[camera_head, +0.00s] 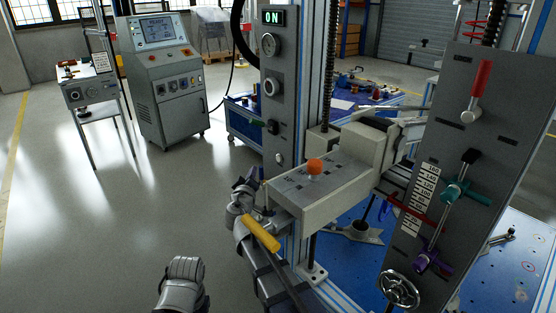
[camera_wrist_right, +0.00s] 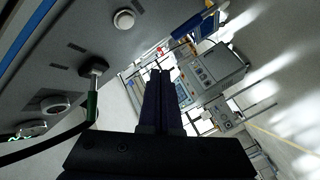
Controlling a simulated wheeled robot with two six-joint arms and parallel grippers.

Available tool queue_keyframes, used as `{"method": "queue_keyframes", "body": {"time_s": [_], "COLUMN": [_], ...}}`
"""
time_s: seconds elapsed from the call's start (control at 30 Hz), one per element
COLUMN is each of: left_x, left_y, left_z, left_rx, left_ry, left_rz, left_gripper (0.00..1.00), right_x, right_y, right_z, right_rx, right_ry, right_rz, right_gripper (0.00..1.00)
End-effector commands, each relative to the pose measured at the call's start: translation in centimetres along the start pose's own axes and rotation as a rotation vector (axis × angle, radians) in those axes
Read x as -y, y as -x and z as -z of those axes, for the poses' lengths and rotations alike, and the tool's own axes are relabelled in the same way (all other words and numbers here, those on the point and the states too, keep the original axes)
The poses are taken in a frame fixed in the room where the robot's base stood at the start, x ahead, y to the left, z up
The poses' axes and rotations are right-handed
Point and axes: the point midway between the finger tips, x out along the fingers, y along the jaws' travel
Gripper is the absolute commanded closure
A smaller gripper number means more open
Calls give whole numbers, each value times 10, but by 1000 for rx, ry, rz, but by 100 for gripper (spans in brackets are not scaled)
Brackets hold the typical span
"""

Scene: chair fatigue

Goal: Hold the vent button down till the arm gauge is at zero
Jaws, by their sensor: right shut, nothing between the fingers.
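A grey upright panel (camera_head: 284,95) carries two round dials, an upper one (camera_head: 270,45) and a lower one (camera_head: 269,87). Their needles are too small to read, and I cannot tell which is the arm gauge. The button also shows in the right wrist view (camera_wrist_right: 124,19); no label is readable. My right gripper (camera_head: 250,182) is shut and empty, left of and below the button, apart from it. Its fingers (camera_wrist_right: 160,75) show in the wrist view. My left gripper is not in view.
A grey block with an orange knob (camera_head: 315,166) juts out right of the panel. A yellow-handled bar (camera_head: 262,233) lies close by my right arm. A tilted panel with coloured levers (camera_head: 462,150) stands at the right. A console (camera_head: 160,85) stands behind; open floor lies left.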

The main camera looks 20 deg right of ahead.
Motion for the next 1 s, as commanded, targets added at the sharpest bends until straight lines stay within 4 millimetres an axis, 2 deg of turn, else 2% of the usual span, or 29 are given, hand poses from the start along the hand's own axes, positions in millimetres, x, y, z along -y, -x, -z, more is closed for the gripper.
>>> {"method": "queue_keyframes", "body": {"time_s": [0.2,0.5,1.0], "left_x": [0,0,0], "left_y": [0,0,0], "left_z": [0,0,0], "left_rx": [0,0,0], "left_ry": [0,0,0], "left_rz": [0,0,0], "left_gripper": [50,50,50], "right_x": [-16,-32,-38], "right_y": [-22,-45,-52], "right_z": [-16,-32,-38], "right_rx": [2,1,0], "right_ry": [1,0,0], "right_rz": [-1,-1,0], "right_gripper": [100,100,100]}}
